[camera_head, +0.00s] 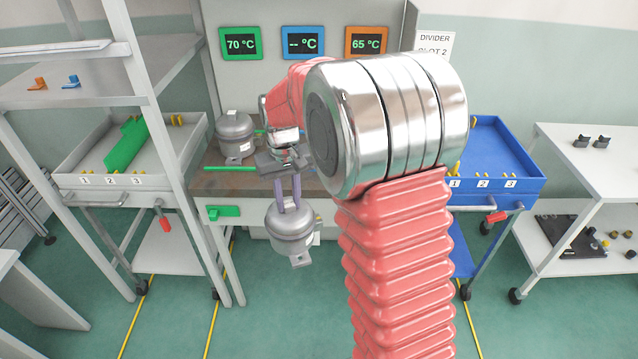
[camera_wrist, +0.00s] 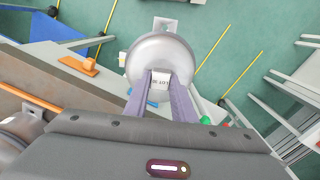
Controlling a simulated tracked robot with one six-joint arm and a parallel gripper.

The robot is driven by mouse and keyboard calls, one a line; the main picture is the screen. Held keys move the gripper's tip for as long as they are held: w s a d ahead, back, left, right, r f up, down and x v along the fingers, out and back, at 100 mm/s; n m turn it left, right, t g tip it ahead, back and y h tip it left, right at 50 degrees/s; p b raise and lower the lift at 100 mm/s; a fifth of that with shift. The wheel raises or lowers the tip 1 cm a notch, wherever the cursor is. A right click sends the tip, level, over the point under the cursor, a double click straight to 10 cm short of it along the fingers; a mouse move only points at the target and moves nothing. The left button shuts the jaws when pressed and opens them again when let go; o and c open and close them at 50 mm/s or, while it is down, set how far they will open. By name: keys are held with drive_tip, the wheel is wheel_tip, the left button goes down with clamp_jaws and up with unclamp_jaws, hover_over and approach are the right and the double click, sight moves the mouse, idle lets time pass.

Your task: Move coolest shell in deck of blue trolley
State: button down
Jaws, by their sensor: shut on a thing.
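My gripper (camera_head: 288,195) is shut on a grey metal compressor shell (camera_head: 291,230), which hangs upright in front of the workbench, clear of its top. In the wrist view the shell (camera_wrist: 160,52) sits between the purple fingers (camera_wrist: 160,98), with a white label partly seen. Another grey shell (camera_head: 235,135) stands on the bench, left of my gripper. The blue trolley (camera_head: 497,198) is at the right; its deck is partly hidden by my arm, with labels 1, 2, 3 on its front edge. The displays read 70 °C on green (camera_head: 241,43), dashes on blue (camera_head: 303,43) and 65 °C on orange (camera_head: 366,41).
A grey trolley (camera_head: 120,180) with a green divider (camera_head: 125,146) stands at the left behind a shelf frame (camera_head: 165,130). The workbench (camera_head: 210,185) is behind the held shell. A white table (camera_head: 590,165) stands at far right. Green floor is open in front.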

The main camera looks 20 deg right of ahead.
sight(272, 215)
drive_tip(key=shift+n, duration=0.4)
drive_tip(key=a+f, duration=0.2)
drive_tip(key=a, duration=0.1)
drive_tip(key=a+f, duration=0.1)
drive_tip(key=shift+w+a+f, duration=0.15)
drive_tip(key=shift+w+a, duration=0.1)
drive_tip(key=shift+a, duration=0.05)
